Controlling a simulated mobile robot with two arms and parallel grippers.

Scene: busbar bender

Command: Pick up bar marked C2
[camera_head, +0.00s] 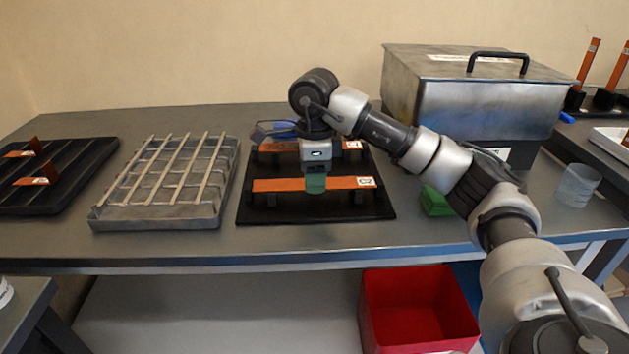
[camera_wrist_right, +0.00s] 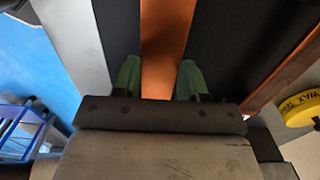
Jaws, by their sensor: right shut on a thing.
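The copper bar marked C2 (camera_head: 275,185) lies across the front of a black rack (camera_head: 320,212), with its white label at the right end. My right gripper (camera_head: 315,184) comes down over the middle of this bar and is shut on it. In the right wrist view the green fingertips (camera_wrist_right: 160,80) stand on either side of the copper bar (camera_wrist_right: 165,45). The bar looks level and at the rack's supports; I cannot tell whether it is clear of them. My left gripper is not in view.
A second copper bar (camera_head: 275,147) lies behind, partly hidden by my gripper. A metal grid tray (camera_head: 105,216) and a black tray with bent bars (camera_head: 75,190) stand to the left. A green block (camera_head: 435,202), metal box (camera_head: 480,100) and clear cup (camera_head: 577,186) stand right.

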